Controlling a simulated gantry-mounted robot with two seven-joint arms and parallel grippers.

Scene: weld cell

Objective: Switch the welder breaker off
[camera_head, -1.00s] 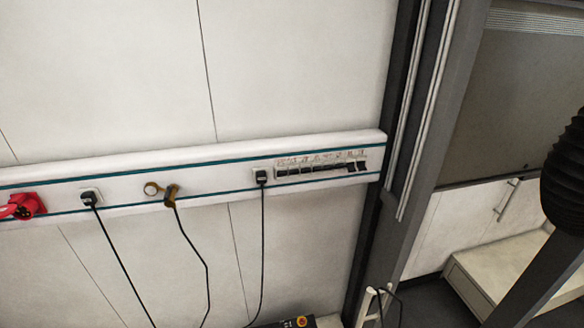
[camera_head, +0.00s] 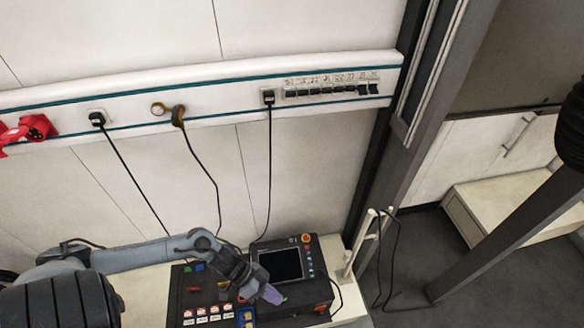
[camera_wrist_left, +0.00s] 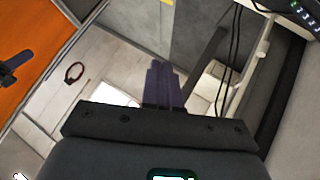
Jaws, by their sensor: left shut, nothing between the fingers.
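A row of several black breaker switches (camera_head: 332,88) sits at the right end of the white wall trunking, with small labels above that are too small to read. I cannot tell which one is the welder breaker or each switch's position. My left gripper (camera_head: 272,294) is shut and empty, well below and left of the breakers, in front of the control box on the bench. Its fingers also show closed together in the left wrist view (camera_wrist_left: 163,85). My right gripper is out of view.
Black plugs and cables (camera_head: 270,150) hang from the trunking, with a red plug (camera_head: 37,127) at far left. A control box with a screen (camera_head: 280,265) and a button panel (camera_head: 205,312) stand on the bench. A dark post (camera_head: 395,150) borders the breakers' right side.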

